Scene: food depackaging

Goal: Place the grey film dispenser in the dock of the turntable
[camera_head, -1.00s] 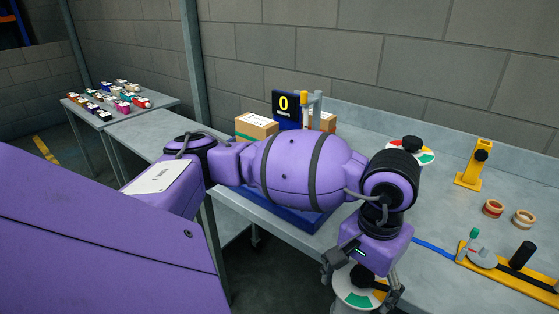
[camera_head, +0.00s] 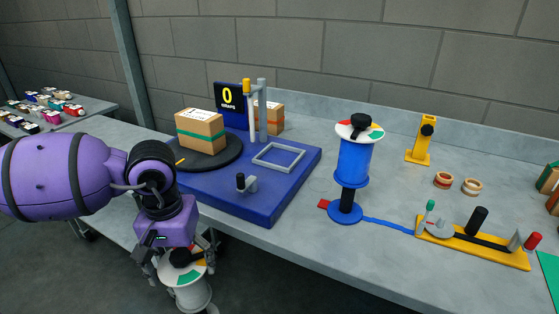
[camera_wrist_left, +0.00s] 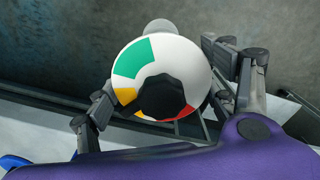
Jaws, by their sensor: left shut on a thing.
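My left gripper (camera_head: 183,262) is shut on the grey film dispenser (camera_head: 191,294), off the table's front edge and left of the blue turntable base's front corner. The dispenser has a pale grey body and a white, green, red and yellow top with a black knob. In the left wrist view its top (camera_wrist_left: 150,60) lies between the fingers; its lower part is mostly hidden. The turntable's blue base (camera_head: 240,207) carries a black disc (camera_head: 222,158) with a carton (camera_head: 200,131) on it. A square grey frame, apparently the dock (camera_head: 278,157), lies empty on the base. My right gripper is out of view.
A blue dispenser (camera_head: 353,165) stands right of the base, its blue strip running to a yellow tool holder (camera_head: 480,250). Grey posts (camera_head: 262,110) and a counter sign (camera_head: 230,98) rise behind the frame. Tape rolls (camera_head: 443,180) lie farther right.

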